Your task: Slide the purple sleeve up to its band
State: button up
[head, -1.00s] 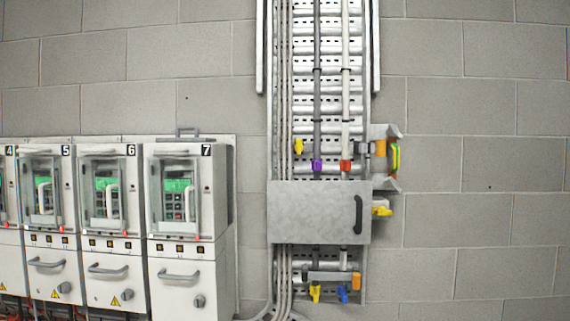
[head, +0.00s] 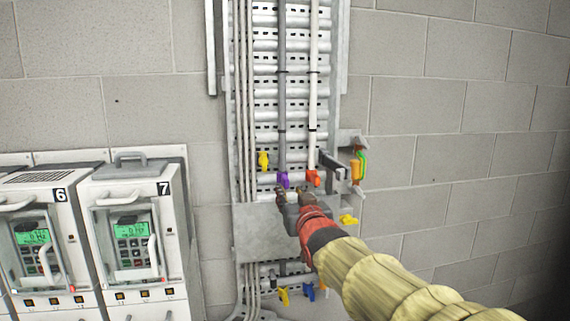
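The purple sleeve (head: 284,179) sits low on the grey vertical pipe (head: 282,105), just above the grey cover plate. A dark band (head: 282,131) rings the same pipe higher up, with bare pipe between it and the sleeve. My gripper (head: 293,190) is raised in front of the plate's upper edge, just below the purple sleeve. Its two dark fingers look spread, with nothing seen between them. Whether a finger touches the sleeve cannot be told.
A red-orange sleeve (head: 313,178) is close at the right on the white pipe (head: 313,100). The cover plate (head: 258,232) is partly hidden by my arm. A yellow piece (head: 263,161) is at left; a bracket with an orange part (head: 356,170) is at right. Numbered drive units stand at left.

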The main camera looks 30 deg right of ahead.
aim_at(287, 182)
jog(key=shift+w+d+r, duration=0.35)
jog(key=shift+d+r, duration=0.05)
jog(key=shift+r, duration=0.15)
jog(key=shift+p+x, duration=1.2)
jog(key=shift+x, duration=2.4)
jog(key=shift+a, duration=0.1)
jog(key=shift+c, duration=0.6)
grip_shut()
